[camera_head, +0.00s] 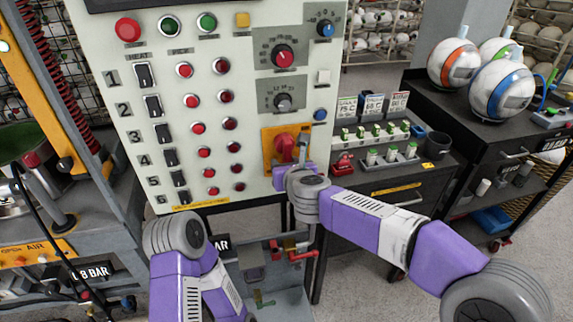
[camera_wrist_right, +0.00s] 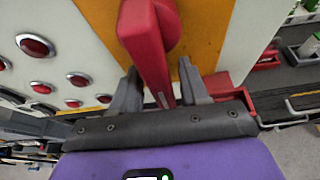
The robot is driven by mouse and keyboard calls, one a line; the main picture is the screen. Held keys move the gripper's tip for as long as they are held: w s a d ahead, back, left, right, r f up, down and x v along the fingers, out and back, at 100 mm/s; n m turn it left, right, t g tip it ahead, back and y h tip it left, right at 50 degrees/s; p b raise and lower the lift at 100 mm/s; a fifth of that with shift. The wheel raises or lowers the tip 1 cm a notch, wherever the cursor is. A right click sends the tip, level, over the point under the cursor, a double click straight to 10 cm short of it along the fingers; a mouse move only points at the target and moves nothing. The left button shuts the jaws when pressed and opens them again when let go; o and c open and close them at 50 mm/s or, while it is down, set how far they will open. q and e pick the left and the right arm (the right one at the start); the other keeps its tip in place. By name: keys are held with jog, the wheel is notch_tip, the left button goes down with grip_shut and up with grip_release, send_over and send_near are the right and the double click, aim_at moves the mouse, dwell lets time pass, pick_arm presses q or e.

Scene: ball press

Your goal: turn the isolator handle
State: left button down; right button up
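The red isolator handle (camera_head: 285,143) sits on an orange plate (camera_head: 268,138) at the lower right of the control panel. In the right wrist view, the handle (camera_wrist_right: 148,45) is a red bar slanting down between the two fingers. My right gripper (camera_head: 302,150) is at the handle's right side in the head view. In the right wrist view, the right gripper (camera_wrist_right: 160,88) is open, with one finger on each side of the handle's end and small gaps beside it. My left arm shows at the lower left of the head view; its gripper is not visible.
The pale panel (camera_head: 130,60) carries rocker switches, red lamps and knobs close to the handle. A dark cabinet (camera_head: 395,185) with labelled small items stands right of the panel. A black cart (camera_head: 490,125) with several balls is farther right.

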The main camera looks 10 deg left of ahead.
jog(key=shift+d, duration=0.1)
jog(key=v, duration=0.7)
jog(key=shift+s+r+p, duration=0.15)
jog(key=shift+s+p, duration=0.05)
jog(key=shift+p, duration=0.25)
